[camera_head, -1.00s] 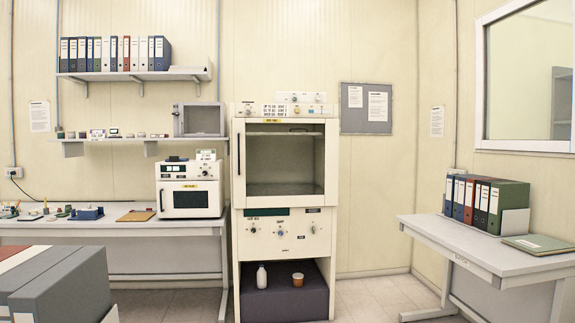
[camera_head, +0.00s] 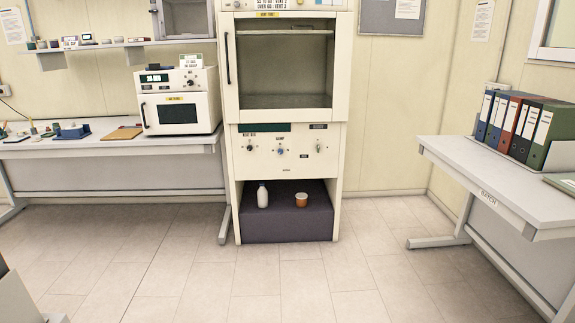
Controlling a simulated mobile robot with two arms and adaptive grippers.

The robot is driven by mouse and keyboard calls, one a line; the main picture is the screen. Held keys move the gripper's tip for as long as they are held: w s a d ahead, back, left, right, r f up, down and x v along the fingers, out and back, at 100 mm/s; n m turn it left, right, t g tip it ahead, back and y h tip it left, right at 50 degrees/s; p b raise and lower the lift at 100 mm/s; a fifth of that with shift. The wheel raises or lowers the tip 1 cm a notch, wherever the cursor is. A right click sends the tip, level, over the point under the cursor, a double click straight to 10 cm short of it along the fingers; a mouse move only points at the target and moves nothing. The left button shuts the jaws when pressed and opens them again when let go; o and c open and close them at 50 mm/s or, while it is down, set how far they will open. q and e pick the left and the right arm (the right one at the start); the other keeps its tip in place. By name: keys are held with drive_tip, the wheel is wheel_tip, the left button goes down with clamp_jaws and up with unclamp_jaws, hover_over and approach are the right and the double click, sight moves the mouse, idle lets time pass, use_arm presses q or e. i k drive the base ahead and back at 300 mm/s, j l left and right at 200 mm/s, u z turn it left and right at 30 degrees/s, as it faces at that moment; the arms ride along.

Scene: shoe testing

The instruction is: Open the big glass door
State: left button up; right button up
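The big glass door (camera_head: 286,70) is on the upper part of a tall cream cabinet in the middle of the head view. It has a cream frame around a large dark pane and looks shut. A black vertical handle (camera_head: 228,58) is on its left side. A shelf inside shows through the glass. The top of the cabinet is cut off by the picture edge. Neither of my grippers is in view.
Below the door are a knob panel (camera_head: 286,152) and an open bay with a white bottle (camera_head: 262,196) and an orange cup (camera_head: 301,200). A bench with a small oven (camera_head: 178,100) stands left, a grey table (camera_head: 480,165) right. The tiled floor in front is clear.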

sight(344, 20)
drive_tip(key=i+u, duration=0.2)
drive_tip(key=i, duration=0.55)
drive_tip(key=i+u, duration=0.15)
drive_tip(key=i, duration=0.55)
drive_tip(key=i+l+u, duration=0.2)
drive_tip(key=i, duration=0.55)
